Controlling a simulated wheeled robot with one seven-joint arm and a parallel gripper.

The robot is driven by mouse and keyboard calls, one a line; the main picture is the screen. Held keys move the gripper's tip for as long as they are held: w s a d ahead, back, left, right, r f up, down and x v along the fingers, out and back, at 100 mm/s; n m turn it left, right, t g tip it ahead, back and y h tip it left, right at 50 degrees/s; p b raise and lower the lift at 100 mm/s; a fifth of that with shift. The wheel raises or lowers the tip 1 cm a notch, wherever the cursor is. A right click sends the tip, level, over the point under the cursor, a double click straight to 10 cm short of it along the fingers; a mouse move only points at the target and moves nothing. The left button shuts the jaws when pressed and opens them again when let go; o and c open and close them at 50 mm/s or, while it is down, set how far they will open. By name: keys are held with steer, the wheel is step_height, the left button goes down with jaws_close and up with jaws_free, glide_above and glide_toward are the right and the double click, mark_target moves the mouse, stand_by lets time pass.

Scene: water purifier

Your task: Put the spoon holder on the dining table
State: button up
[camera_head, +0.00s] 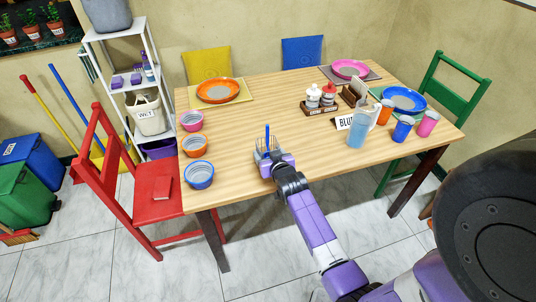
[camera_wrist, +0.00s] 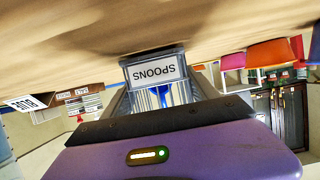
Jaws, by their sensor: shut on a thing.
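The spoon holder (camera_head: 262,152) is a small grey caddy with blue spoon handles, seen at the near edge of the wooden dining table (camera_head: 240,125) in the head view. In the wrist view, the holder (camera_wrist: 155,72) shows a white label reading SPOONS, upside down. My purple gripper (camera_head: 274,163) is shut on the holder, with a finger on either side of it. The table surface (camera_wrist: 80,55) fills the top of the wrist view, close to the holder. I cannot tell whether the holder touches the table.
Pink, orange and blue bowls (camera_head: 198,175) line the table's left side. A pitcher (camera_head: 359,130) and cups (camera_head: 402,128) stand at the right. A condiment caddy (camera_head: 320,103) and plates (camera_head: 218,90) are further back. The table's middle is clear. A red chair (camera_head: 155,190) stands left.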

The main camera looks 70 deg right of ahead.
steer(key=shift+f, duration=0.15)
steer(key=o, duration=1.5)
steer(key=shift+r, duration=0.2)
steer(key=v, duration=1.1)
steer(key=shift+s+a, duration=0.2)
steer(key=s+a+r+n+t+y, duration=0.1)
steer(key=s+a+n+t+y, duration=0.1)
steer(key=a, duration=0.8)
steer(key=s+a+r+n+t+y, duration=0.1)
steer(key=s+a+n+t+y, duration=0.15)
steer(key=a, duration=0.75)
steer(key=s+a+r+n+y, duration=0.1)
steer(key=s+a+r+y, duration=0.1)
steer(key=s+a+r, duration=0.1)
steer(key=s+a+r+n+t+y, duration=0.1)
steer(key=s+a+r+n+y, duration=0.1)
steer(key=s+a+r, duration=0.2)
steer(key=s+a+r+n+y, duration=0.2)
steer(key=s+a+r, duration=0.2)
steer(key=a, duration=0.3)
steer(key=shift+s+a+r+n+t, duration=0.1)
steer(key=shift+a+r+n+t, duration=0.05)
steer(key=shift+a+n+t, duration=0.1)
